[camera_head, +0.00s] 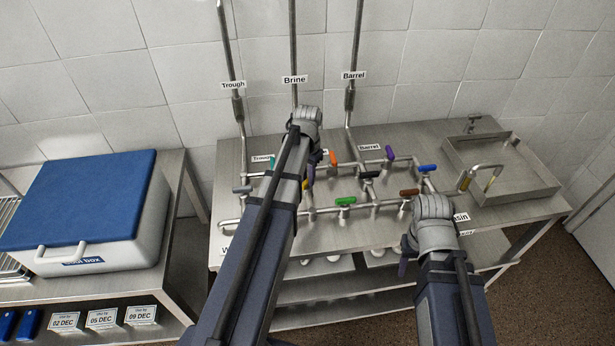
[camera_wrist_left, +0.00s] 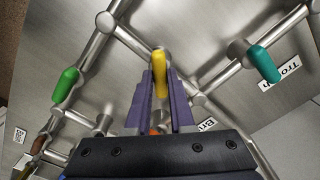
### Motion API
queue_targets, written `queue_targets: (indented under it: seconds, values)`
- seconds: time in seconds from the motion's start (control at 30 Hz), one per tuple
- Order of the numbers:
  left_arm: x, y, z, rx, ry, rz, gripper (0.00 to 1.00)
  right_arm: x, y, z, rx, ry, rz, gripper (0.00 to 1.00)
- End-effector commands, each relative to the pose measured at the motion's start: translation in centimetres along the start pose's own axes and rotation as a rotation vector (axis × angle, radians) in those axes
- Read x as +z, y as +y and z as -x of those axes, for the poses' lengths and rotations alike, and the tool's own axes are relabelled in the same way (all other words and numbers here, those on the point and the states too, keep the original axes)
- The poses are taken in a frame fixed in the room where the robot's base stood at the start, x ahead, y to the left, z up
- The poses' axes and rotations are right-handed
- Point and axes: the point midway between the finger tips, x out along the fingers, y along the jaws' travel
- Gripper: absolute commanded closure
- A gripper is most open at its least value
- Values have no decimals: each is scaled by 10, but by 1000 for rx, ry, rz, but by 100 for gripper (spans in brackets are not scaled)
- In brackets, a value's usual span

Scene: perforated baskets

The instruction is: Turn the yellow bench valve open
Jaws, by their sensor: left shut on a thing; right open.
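The yellow valve handle (camera_wrist_left: 160,66) stands on the pipework of the steel bench, between the two purple fingers of my left gripper (camera_wrist_left: 160,88). The fingers are shut on it, one on each side. In the head view my left forearm and wrist mostly hide this handle, and my left gripper (camera_head: 308,181) shows only in part. My right gripper (camera_head: 404,256) is open and empty by the bench's front edge, away from the yellow handle.
Other handles stand close by: orange (camera_head: 333,158), green (camera_head: 346,201), teal (camera_wrist_left: 264,63), purple (camera_head: 389,152), blue (camera_head: 427,168) and brown (camera_head: 409,192). A steel basin (camera_head: 522,184) is at the right. A blue-lidded box (camera_head: 82,195) stands on the left table.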

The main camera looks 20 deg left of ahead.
Motion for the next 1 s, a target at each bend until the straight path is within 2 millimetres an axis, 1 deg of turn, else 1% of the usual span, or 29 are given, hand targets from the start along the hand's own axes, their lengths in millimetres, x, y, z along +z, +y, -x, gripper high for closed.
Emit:
queue_targets:
  seconds: [0.3,0.6,0.8,1.0]
  values:
    - [0,0,0,0,0,298,100,0,0,0,0,0,0,50]
    - [0,0,0,0,0,545,100,0,0,0,0,0,0,50]
    - [0,0,0,0,0,663,100,0,0,0,0,0,0,50]
    - [0,0,0,0,0,735,100,0,0,0,0,0,0,50]
